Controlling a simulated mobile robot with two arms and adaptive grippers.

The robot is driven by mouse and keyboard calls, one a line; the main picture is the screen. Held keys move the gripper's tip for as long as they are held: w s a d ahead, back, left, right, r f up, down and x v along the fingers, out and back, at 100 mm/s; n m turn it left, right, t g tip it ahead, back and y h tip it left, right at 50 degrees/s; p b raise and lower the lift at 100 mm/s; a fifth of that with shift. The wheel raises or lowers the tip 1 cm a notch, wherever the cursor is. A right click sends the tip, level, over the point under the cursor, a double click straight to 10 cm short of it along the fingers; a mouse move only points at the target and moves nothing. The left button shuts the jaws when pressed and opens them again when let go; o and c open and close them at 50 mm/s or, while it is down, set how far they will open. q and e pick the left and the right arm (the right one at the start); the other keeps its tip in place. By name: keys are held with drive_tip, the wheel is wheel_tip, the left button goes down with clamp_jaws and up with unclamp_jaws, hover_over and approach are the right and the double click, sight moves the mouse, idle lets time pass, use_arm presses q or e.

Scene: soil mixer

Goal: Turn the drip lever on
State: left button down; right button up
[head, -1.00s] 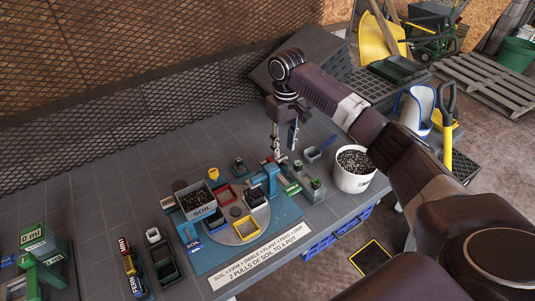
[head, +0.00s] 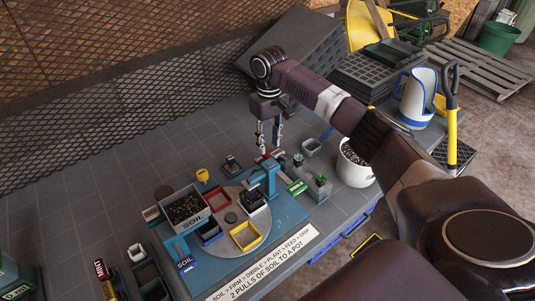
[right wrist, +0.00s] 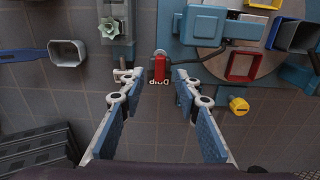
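The drip lever (right wrist: 159,68) has a red handle and stands beside the "Drip" lettering in the right wrist view. It also shows as a small red spot in the head view (head: 277,153). My right gripper (right wrist: 155,80) is open, with one fingertip on each side of the red handle and a visible gap to both. In the head view my right gripper (head: 269,150) points down at the back right of the blue soil station (head: 205,262). How high the fingertips are over the lever is hard to tell. My left gripper is not in view.
A blue post (head: 270,179) and a round turntable (head: 222,248) with coloured pots stand beside the lever. A small plant in a grey holder (right wrist: 115,27) and a grey scoop with a blue handle (right wrist: 67,53) are close by. A white bucket (head: 355,172) stands at right.

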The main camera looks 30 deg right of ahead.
wheel_tip(320, 180, down, 5)
drive_tip(key=shift+f, duration=0.15)
clamp_jaws()
idle(0.4)
